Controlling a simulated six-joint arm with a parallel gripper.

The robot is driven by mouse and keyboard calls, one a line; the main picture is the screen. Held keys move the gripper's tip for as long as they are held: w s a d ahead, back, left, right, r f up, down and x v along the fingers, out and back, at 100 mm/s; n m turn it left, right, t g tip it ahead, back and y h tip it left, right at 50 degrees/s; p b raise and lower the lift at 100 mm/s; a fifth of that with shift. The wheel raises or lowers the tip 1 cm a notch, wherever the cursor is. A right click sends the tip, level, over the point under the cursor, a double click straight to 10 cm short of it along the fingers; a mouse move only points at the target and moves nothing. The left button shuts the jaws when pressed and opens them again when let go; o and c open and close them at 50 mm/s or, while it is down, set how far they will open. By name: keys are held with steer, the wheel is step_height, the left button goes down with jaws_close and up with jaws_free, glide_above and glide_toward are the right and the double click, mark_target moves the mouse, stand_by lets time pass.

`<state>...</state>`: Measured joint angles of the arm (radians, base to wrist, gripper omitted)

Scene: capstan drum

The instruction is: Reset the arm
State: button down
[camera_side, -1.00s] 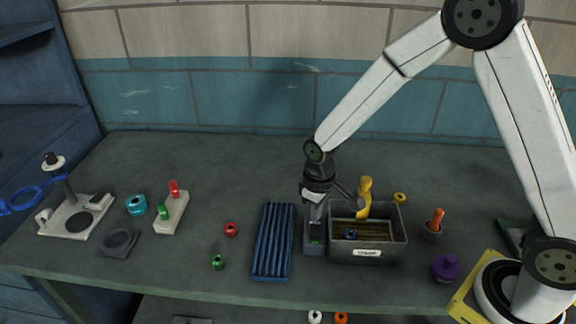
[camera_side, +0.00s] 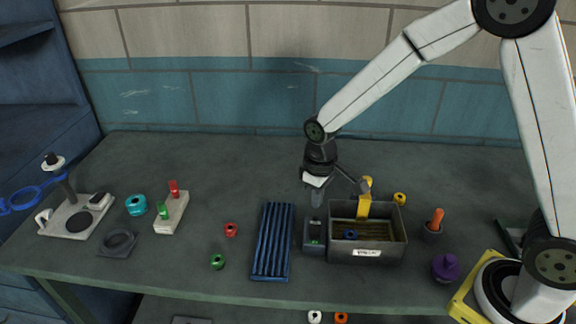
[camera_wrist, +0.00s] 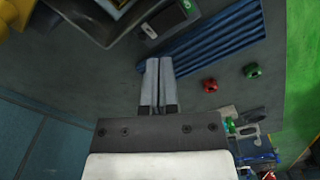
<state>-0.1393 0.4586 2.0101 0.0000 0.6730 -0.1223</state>
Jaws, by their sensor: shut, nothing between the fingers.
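My gripper (camera_side: 316,198) is shut and empty. In the side view it hangs above the bench, just behind a small dark box (camera_side: 314,238) and left of a grey labelled bin (camera_side: 367,252). The blue ribbed tray (camera_side: 273,242) lies to the left of the small box. It also shows in the wrist view (camera_wrist: 215,38), beyond the fingertips.
The bin holds a blue ring (camera_side: 350,235) and a yellow piece (camera_side: 364,207). Red (camera_side: 231,230) and green (camera_side: 217,262) spools lie left of the tray. An orange-topped pot (camera_side: 433,228) and purple knob (camera_side: 446,267) stand right.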

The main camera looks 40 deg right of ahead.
steer(key=shift+s+d+r, duration=0.2)
steer(key=shift+s+d, duration=0.05)
steer(key=shift+s, duration=0.1)
steer(key=s+d+r+m+t, duration=0.2)
steer(key=s+d, duration=0.3)
steer(key=s, duration=0.6)
steer(key=shift+r+m+t, duration=0.25)
steer(key=shift+m+t, duration=0.05)
steer(key=shift+m, duration=0.2)
